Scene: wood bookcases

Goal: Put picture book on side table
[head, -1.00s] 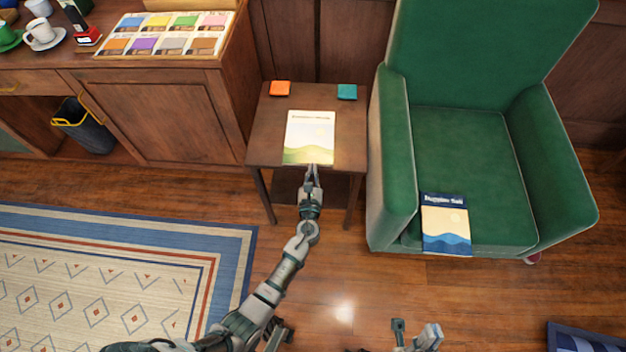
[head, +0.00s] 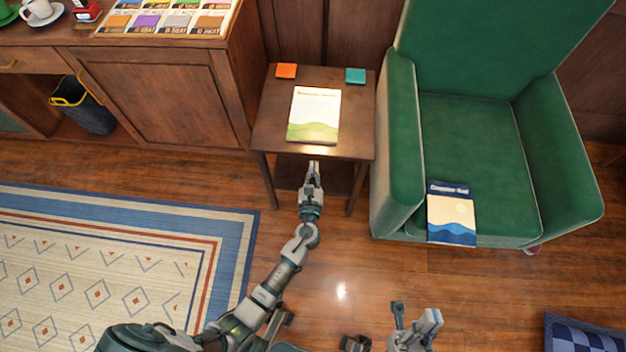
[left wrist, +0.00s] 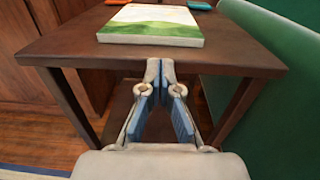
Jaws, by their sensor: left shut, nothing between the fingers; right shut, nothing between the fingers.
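A picture book (head: 314,114) with a pale cover and green hills lies flat on the side table (head: 268,132), near its front edge. It also shows in the left wrist view (left wrist: 150,22), flat on the tabletop. My left gripper (head: 314,166) is shut and empty just in front of the table's front edge, apart from the book. In the left wrist view its fingertips (left wrist: 160,66) meet below the tabletop edge. My right gripper (head: 413,322) is low at the bottom of the head view, shut and empty. A second book (head: 450,212), dark blue and cream, lies on the armchair seat.
The green armchair (head: 470,130) stands close to the table's right side. An orange block (head: 286,71) and a teal block (head: 355,75) sit at the table's back corners. A wooden cabinet (head: 160,95) is at left.

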